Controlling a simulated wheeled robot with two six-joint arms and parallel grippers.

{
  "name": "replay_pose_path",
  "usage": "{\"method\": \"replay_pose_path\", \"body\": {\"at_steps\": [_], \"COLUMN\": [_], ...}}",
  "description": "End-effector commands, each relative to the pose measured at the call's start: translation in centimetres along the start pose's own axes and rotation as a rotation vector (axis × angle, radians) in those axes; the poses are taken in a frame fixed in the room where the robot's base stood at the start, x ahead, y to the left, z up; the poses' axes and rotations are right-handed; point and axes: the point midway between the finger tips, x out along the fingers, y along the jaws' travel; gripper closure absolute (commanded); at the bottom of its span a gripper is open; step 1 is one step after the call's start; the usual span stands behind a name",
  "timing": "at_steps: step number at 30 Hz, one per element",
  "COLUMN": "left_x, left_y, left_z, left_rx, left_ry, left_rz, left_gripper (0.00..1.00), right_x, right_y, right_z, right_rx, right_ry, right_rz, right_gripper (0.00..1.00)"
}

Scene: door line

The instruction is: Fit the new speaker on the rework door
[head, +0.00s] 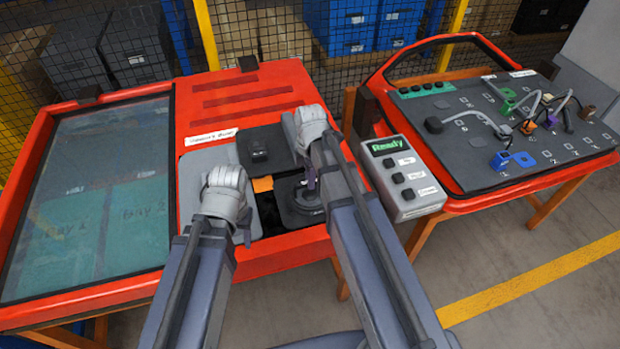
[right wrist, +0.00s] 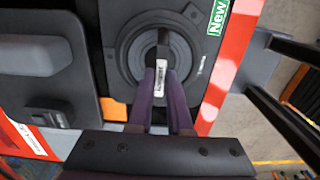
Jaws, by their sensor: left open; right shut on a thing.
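The new speaker (right wrist: 136,52) is a round dark grey part with a ring, on a dark plate with a green "New" label. It also shows in the head view (head: 302,206), partly behind my right arm. My right gripper (right wrist: 162,78) is shut on a raised piece at its centre that bears a small white tag; it also shows in the head view (head: 311,186). I cannot tell whether the speaker is lifted. Which door is the rework door is unclear; the labels are too small to read.
The red door has a large window (head: 90,195) at left and an orange patch (head: 263,184). A grey box reading "Ready" (head: 402,178) stands between it and a second red-framed door (head: 465,205) with coloured connectors and cables. Blue bins (head: 345,25) stand behind a mesh fence.

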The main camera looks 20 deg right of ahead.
Motion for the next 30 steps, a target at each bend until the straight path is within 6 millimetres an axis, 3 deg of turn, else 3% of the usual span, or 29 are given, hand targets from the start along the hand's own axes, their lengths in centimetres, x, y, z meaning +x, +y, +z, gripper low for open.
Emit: {"method": "replay_pose_path", "body": {"at_steps": [2,3,11,22,30], "left_x": [0.1,0.1,0.1,-0.2,-2.5], "left_y": [0.0,0.0,0.0,0.0,-0.2], "left_z": [0.0,0.0,0.0,0.0,0.1], "left_rx": [0.000,0.000,0.000,0.000,0.000], "left_ry": [0.000,0.000,0.000,0.000,0.000], "left_rz": [0.000,0.000,0.000,0.000,0.000], "left_gripper": [0.50,0.50,0.50,0.50,0.50], "right_x": [0.1,0.1,0.1,-0.2,-2.5], "right_y": [-0.1,-0.1,-0.1,-0.1,-0.1], "right_z": [0.0,0.0,0.0,0.0,0.0], "right_rx": [0.000,0.000,0.000,0.000,0.000], "right_ry": [0.001,0.001,0.001,0.001,0.001], "right_rz": [-0.002,-0.002,-0.002,-0.001,-0.001], "right_gripper": [1.00,0.78,0.49,0.48,0.48]}}
